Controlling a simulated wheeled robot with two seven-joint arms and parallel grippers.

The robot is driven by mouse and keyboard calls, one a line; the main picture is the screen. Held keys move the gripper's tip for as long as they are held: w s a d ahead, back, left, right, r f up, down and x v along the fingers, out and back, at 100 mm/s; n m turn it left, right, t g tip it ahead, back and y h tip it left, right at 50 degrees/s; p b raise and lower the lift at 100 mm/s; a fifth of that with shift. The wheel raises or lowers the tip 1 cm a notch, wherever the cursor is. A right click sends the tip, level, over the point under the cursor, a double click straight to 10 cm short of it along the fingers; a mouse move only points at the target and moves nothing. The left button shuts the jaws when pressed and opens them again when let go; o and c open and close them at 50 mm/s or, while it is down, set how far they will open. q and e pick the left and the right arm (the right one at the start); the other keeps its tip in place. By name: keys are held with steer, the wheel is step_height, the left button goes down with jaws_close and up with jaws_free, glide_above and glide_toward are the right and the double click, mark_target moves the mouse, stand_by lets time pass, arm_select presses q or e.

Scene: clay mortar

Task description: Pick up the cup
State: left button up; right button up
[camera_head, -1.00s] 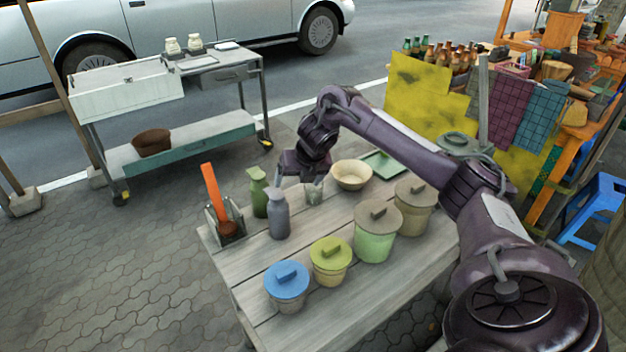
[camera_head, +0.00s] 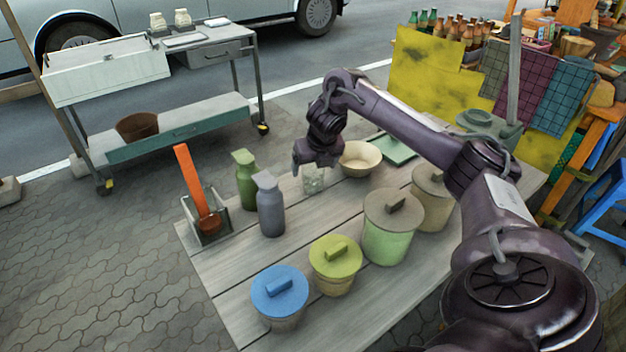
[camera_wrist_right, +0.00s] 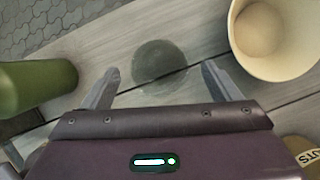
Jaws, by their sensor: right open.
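The cup is a clear, see-through glass (camera_head: 313,182) standing on the wooden table, between the grey bottle and the cream bowl. In the right wrist view the cup (camera_wrist_right: 160,58) shows from above as a dark round shape. My right gripper (camera_wrist_right: 161,70) is open and empty, with one finger on each side of the cup in that view. I cannot tell whether the fingers reach down around it. In the head view my right gripper (camera_head: 316,164) is just above and behind the cup, and its fingers are hard to make out. My left gripper is not in view.
A cream bowl (camera_head: 360,158) stands close right of the cup. A grey bottle (camera_head: 270,208) and a green bottle (camera_head: 245,182) stand to its left. Lidded pots, including a blue-lidded one (camera_head: 279,290), line the front. A holder (camera_head: 210,232) with an orange-handled tool is at the left.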

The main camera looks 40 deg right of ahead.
mark_target(312, 175)
steer(key=shift+w+f, duration=0.1)
steer(key=shift+f, duration=0.45)
steer(key=x, duration=0.4)
steer(key=shift+w, duration=0.1)
steer(key=c, duration=0.8)
steer(key=shift+c, duration=1.4)
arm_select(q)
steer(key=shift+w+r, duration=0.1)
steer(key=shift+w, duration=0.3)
